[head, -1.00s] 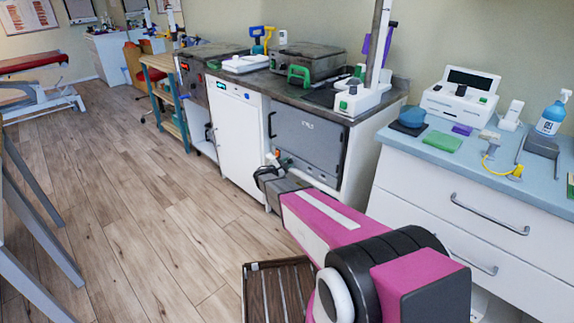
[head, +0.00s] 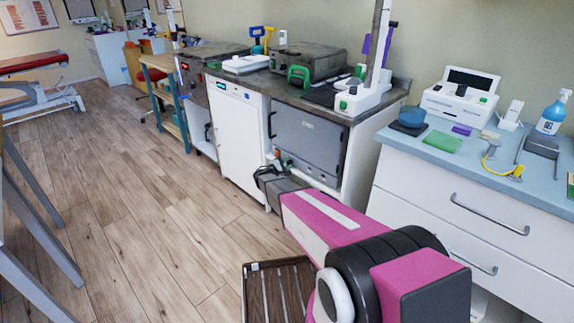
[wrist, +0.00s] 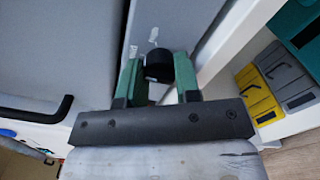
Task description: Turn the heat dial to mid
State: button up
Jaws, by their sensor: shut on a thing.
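The heat dial is a small round black knob (wrist: 158,65) on a grey front panel (wrist: 95,45) in the wrist view. A short pale mark shows on the panel beside it. My gripper (wrist: 158,78) has its green fingers on either side of the knob and is shut on it. The knob's pointer is not clear, so I cannot tell its setting. In the head view my gripper (head: 270,172) is at the lower front of the grey cabinet unit (head: 308,140) under the dark counter. The dial cannot be made out there.
A black bar handle (wrist: 40,112) projects near the panel in the wrist view. Yellow and grey boxes (wrist: 262,92) lie to the right. In the head view, white drawers (head: 470,215) stand right of the unit and a slatted brown crate (head: 280,290) sits below my arm.

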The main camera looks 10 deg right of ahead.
jog(key=o, duration=0.9)
